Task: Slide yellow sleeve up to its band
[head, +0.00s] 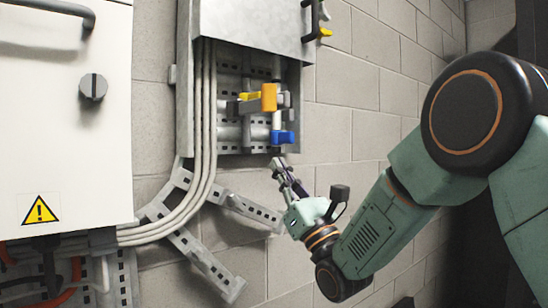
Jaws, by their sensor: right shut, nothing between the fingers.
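An orange-yellow block (268,97), which looks like the yellow sleeve, sits at a thin upright grey rod in the open lower part of a grey wall box. A smaller yellow piece (249,96) is just left of it. A blue piece (283,137) sits lower on the same line. I cannot make out the band. My right gripper (279,164) is shut and empty, pointing up just below the blue piece and well below the orange-yellow block. I cannot tell if it touches the blue piece. My left gripper is out of view.
The grey box (250,25) has a cover above the opening. Pale cables (207,120) run down its left side. Perforated metal brackets (205,262) stick out below. A white cabinet (60,130) with a knob stands at left. The block wall at right is clear.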

